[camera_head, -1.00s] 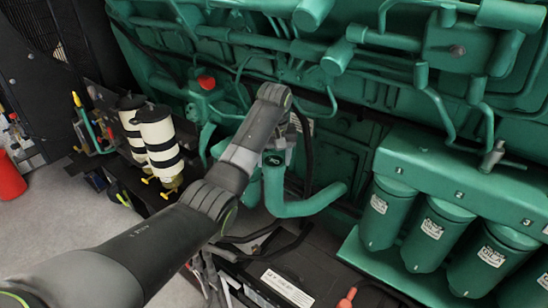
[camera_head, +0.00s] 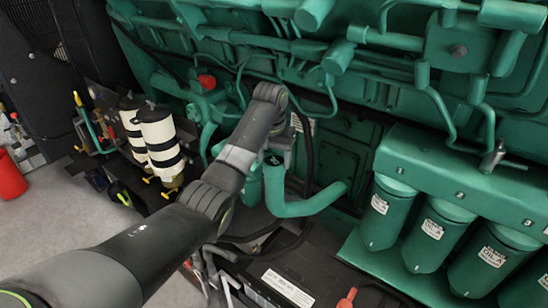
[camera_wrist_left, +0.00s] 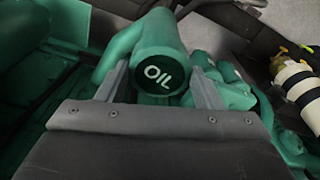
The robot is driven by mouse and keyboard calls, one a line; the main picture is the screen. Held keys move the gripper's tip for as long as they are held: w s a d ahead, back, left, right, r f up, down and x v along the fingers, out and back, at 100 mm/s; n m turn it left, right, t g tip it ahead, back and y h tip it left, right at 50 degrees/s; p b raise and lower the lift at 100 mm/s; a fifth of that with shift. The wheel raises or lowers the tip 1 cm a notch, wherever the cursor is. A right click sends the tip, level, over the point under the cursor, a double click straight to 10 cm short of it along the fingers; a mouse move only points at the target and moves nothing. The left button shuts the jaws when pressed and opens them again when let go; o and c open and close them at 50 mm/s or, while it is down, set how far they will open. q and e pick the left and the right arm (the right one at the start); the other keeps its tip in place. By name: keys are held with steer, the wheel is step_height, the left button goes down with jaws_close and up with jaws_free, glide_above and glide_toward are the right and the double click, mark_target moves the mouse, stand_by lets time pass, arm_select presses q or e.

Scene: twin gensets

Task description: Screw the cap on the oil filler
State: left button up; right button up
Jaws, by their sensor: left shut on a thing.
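The green cap with a dark face lettered OIL (camera_wrist_left: 160,78) sits between the two fingers of my left gripper (camera_wrist_left: 160,84) in the left wrist view. The left gripper (camera_head: 273,154) is shut on it. In the head view the cap (camera_head: 272,160) is at the top of the curved green oil filler pipe (camera_head: 276,192), mostly hidden by my wrist. The cap is in line with the pipe mouth, but I cannot tell how far the thread is engaged. My right gripper is not in view.
The green engine block (camera_head: 340,135) with pipes stands close behind the wrist. Several green filters (camera_head: 425,230) hang at the right. Two white canisters with black bands (camera_head: 160,140) stand at the left. A dark battery (camera_head: 290,285) lies below the pipe.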

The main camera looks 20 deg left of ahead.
arm_select(q)
steer(key=m, duration=0.4)
steer(key=shift+a+m+h, duration=0.1)
steer(key=shift+m+h, duration=0.2)
steer(key=o, duration=1.2)
steer(key=shift+c, duration=0.5)
